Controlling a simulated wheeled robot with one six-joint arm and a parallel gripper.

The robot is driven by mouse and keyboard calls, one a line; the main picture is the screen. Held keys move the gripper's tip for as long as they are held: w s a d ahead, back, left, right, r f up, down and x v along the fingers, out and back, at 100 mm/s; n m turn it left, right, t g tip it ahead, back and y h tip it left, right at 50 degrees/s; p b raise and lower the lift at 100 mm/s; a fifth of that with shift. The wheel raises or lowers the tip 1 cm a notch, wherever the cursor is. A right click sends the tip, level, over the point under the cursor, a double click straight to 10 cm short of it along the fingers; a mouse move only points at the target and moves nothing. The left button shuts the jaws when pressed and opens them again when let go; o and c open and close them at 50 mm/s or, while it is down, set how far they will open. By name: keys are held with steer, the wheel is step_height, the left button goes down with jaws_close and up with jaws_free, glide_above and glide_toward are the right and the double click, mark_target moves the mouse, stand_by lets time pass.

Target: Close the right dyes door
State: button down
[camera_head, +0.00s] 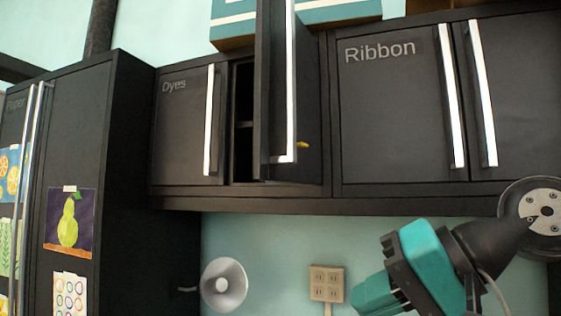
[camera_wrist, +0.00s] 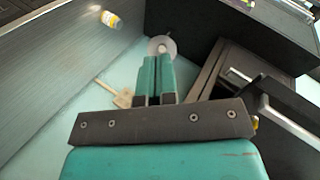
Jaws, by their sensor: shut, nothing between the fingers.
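The right dyes door (camera_head: 273,80) stands open, swung out toward me, with its long pale handle (camera_head: 290,90) on the near edge. The left dyes door (camera_head: 185,125) is shut, and a dark gap with a shelf shows between the two. My gripper (camera_head: 370,294) is below the cabinets, lower and to the right of the open door, apart from it. In the wrist view my gripper (camera_wrist: 157,62) has its teal fingers together and empty. The cabinet side with the open door and a pale handle (camera_wrist: 292,125) shows at the right there.
The shut Ribbon cabinet (camera_head: 395,120) is to the right. A tall dark cabinet (camera_head: 135,150) stands left. A round white lamp (camera_head: 223,285) and a wall outlet (camera_head: 327,283) are below. The space before the open door looks clear.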

step_height(320, 180, up, 16)
steer(key=w+d+m+t+y, duration=0.1)
steer(key=w+m+t+y, duration=0.15)
steer(key=m+y, duration=0.25)
steer(key=p, duration=0.7)
glide_toward(262, 159)
steer(key=shift+t, duration=0.25)
steer(key=x, duration=0.6)
steer(key=shift+a, duration=0.25)
steer(key=shift+w+a+f, duration=0.2)
steer(key=shift+w+a, duration=0.15)
steer(key=shift+a, duration=0.15)
steer(key=shift+a, duration=0.1)
